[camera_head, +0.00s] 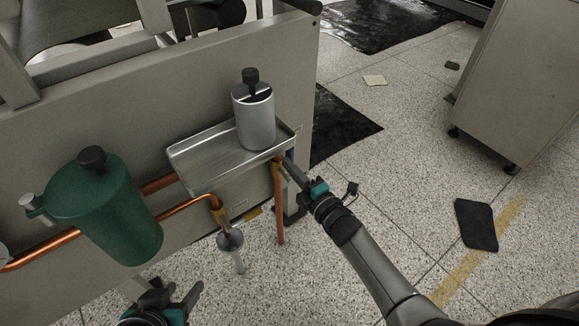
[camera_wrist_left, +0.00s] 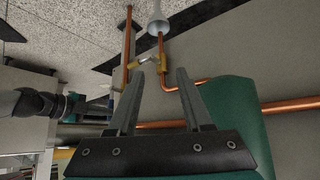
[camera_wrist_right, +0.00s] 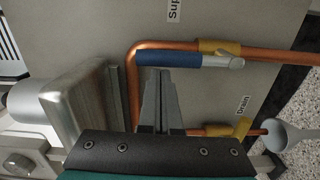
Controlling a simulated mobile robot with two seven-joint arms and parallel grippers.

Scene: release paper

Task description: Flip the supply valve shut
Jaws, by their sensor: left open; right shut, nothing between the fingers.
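The supply valve's blue lever (camera_wrist_right: 168,60) shows in the right wrist view, near a partly cut-off label starting "Sup". The lever lies along the copper pipe, and its silver end meets the yellow valve body (camera_wrist_right: 212,46). My right gripper (camera_wrist_right: 158,72) is shut and empty, its fingertips close to the lever; I cannot tell whether they touch it. In the head view, my right gripper (camera_head: 289,168) is beside the upright pipe under the tray, hiding most of the lever. My left gripper (camera_head: 178,294) is open and empty at the bottom; it also shows in the left wrist view (camera_wrist_left: 160,74).
A metal tray (camera_head: 190,158) with a silver canister (camera_head: 255,122) overhangs the valves. The drain valve (camera_wrist_right: 241,127) and a grey funnel (camera_wrist_right: 286,138) are close by. The floor at right is mostly open.

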